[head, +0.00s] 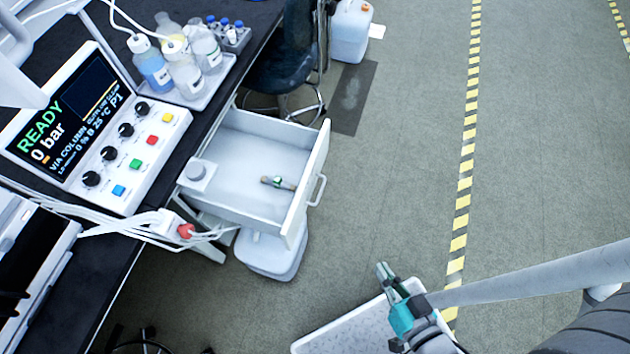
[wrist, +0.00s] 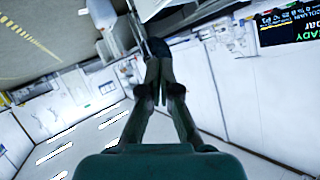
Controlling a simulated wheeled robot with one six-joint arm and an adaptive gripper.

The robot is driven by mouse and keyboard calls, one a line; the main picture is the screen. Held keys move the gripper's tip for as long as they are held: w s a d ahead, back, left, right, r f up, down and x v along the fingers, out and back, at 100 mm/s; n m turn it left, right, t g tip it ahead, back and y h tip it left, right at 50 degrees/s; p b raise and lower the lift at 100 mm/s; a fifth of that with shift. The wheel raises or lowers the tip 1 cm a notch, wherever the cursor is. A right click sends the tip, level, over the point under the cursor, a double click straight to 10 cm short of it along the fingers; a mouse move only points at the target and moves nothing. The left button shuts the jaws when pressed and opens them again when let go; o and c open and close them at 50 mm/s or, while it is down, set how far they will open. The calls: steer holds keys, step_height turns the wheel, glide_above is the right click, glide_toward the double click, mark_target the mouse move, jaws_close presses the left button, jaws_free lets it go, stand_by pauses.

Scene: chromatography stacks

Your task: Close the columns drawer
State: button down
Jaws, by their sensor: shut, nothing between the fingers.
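The columns drawer (head: 238,179) is pulled out from under the dark bench in the head view. Its white front panel (head: 305,188) faces right and carries a bar handle (head: 317,190). A small green and brown item (head: 278,183) lies inside the drawer. My gripper (head: 384,272) is to the lower right of the drawer front, clear of it, with its fingers together and empty. In the wrist view my gripper (wrist: 158,55) points up the picture with its fingers together. I cannot tell the drawer for sure in the wrist view.
The bench (head: 112,290) carries an instrument panel (head: 100,130) and a tray of bottles (head: 205,92). A white container (head: 268,255) stands below the drawer. A stool (head: 290,60) is behind it. A white tray (head: 330,338) is below my gripper. Open floor lies right of the drawer.

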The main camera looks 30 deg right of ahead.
steer(key=w+d+f+m+g, duration=0.1)
steer(key=w+f+m+g, duration=0.1)
steer(key=w+f+m, duration=0.45)
steer(key=m+g+y, duration=0.5)
steer(key=m+y, duration=0.2)
steer(key=m, duration=0.9)
glide_toward(308, 181)
step_height(308, 181, down, 5)
steer(key=shift+w+a+r, duration=0.1)
steer(key=shift+w+a, duration=0.9)
steer(key=shift+w, duration=0.2)
steer(key=shift+w+a, duration=0.4)
steer(key=shift+w+a, duration=0.1)
